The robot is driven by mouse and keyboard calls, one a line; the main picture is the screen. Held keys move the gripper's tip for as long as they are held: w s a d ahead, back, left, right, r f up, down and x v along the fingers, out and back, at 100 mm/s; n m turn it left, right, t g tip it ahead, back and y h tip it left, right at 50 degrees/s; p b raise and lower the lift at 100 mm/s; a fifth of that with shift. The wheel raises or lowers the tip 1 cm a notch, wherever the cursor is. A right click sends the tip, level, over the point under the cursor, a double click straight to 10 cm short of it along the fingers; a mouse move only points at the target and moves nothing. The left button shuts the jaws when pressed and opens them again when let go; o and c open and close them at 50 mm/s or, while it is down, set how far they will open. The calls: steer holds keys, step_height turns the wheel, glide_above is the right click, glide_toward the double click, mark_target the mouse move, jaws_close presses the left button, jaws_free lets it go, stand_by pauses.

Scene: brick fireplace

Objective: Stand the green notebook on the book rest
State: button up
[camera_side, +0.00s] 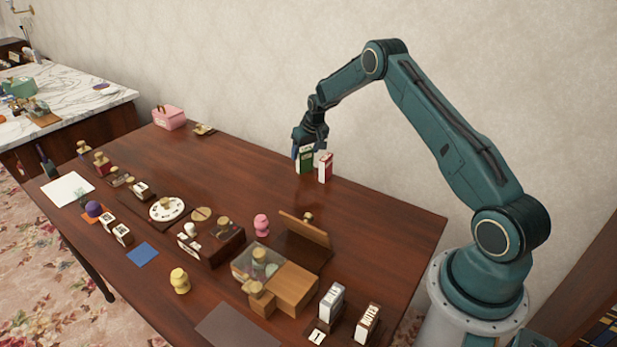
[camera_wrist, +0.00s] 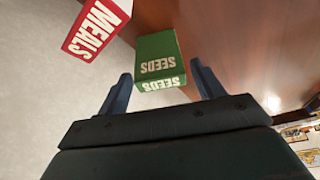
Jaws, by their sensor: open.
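The green notebook (camera_side: 304,163) stands upright on the far side of the wooden table, near the wall. In the wrist view the green notebook (camera_wrist: 157,62) shows the word SEEDS on two faces. My gripper (camera_side: 309,149) is at its top, pointing down. In the wrist view my gripper (camera_wrist: 161,73) is open, with one blue finger on each side of the notebook; I cannot tell whether they touch it. The book rest (camera_side: 306,228), a brown wooden stand with a tilted board, is nearer the camera, right of the table's middle. It looks empty.
A red notebook (camera_side: 325,167), marked MEALS (camera_wrist: 97,27), stands close beside the green one. A pink figure (camera_side: 262,225), a clear-sided box (camera_side: 254,262) and a wooden block (camera_side: 292,289) are near the book rest. The table between notebooks and rest is mostly clear.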

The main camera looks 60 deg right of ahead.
steer(key=c, duration=0.7)
steer(key=shift+o, duration=0.2)
steer(key=shift+r, duration=0.25)
steer(key=shift+r, duration=3.3)
steer(key=shift+r, duration=0.1)
step_height(320, 180, up, 11)
steer(key=s+a+n+g+y, duration=0.1)
steer(key=s+a+n+y, duration=0.1)
steer(key=s+a+n, duration=0.75)
steer(key=s+a+n+g+y, duration=0.2)
steer(key=s+a+n, duration=0.3)
steer(key=a, duration=0.7)
steer(key=s+a+n+g+y, duration=0.1)
steer(key=s+a+n, duration=0.4)
steer(key=a+n, duration=0.45)
steer(key=shift+m, duration=0.7)
steer(key=shift+x, duration=2.55)
